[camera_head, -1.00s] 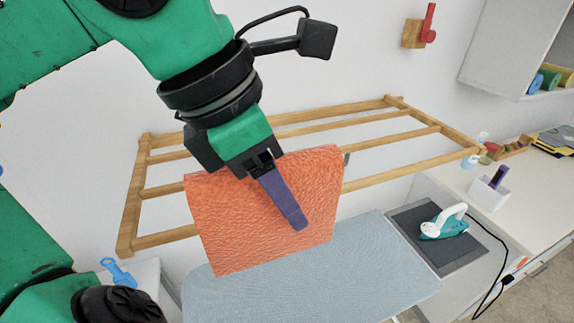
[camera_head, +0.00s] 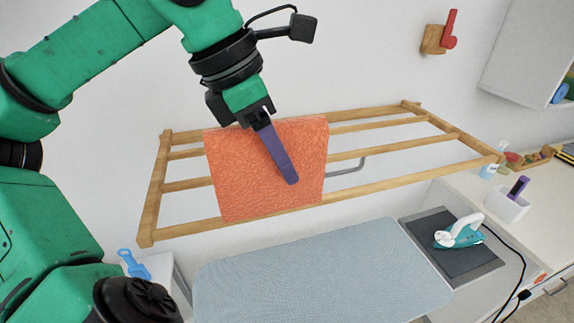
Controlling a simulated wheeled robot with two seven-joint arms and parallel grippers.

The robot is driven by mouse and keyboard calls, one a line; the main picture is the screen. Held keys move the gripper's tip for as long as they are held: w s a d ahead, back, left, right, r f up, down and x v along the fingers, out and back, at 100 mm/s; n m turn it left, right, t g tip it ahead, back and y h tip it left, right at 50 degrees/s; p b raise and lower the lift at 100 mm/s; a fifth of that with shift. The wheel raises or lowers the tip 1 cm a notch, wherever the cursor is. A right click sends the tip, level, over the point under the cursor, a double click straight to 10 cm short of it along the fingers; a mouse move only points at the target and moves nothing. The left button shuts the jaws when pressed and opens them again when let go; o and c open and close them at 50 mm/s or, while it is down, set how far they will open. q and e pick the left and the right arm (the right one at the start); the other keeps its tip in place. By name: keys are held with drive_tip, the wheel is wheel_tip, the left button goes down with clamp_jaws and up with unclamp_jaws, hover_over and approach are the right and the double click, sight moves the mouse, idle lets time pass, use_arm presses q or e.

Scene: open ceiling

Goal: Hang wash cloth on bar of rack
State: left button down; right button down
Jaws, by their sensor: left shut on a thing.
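The orange wash cloth (camera_head: 225,180) hangs flat in front of the left half of the wooden rack (camera_head: 400,144), covering part of its bars. My left gripper (camera_head: 285,165) is shut on the cloth near its upper edge, with one purple finger lying across the cloth's front face. The other finger is hidden. The cloth's lower edge lies close to the rack's front bar; whether it touches any bar cannot be told. My right gripper is not in view.
A blue-grey ironing board (camera_head: 315,270) is below the rack. An iron (camera_head: 459,232) stands on a dark pad to the right. A red hook on a wooden block (camera_head: 438,38) is on the wall. The rack's right half is bare.

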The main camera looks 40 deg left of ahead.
sight(239, 164)
use_arm(q)
drive_tip(key=f+b, duration=0.2)
drive_tip(key=a+f, duration=0.1)
drive_tip(key=shift+w+f+b, duration=0.1)
drive_tip(key=shift+w+b, duration=0.3)
wheel_tip(239, 164, down, 2)
drive_tip(key=shift+d+f+b, duration=0.1)
drive_tip(key=shift+f+b, duration=0.1)
drive_tip(key=shift+b, duration=0.9)
wheel_tip(239, 164, down, 9)
drive_tip(key=b, duration=0.8)
drive_tip(key=shift+c, duration=1.4)
unclamp_jaws()
drive_tip(key=shift+r, duration=0.15)
drive_tip(key=v, duration=1.4)
drive_tip(key=shift+s+r+p, duration=0.15)
drive_tip(key=shift+r+p, duration=0.05)
drive_tip(key=shift+p, duration=0.15)
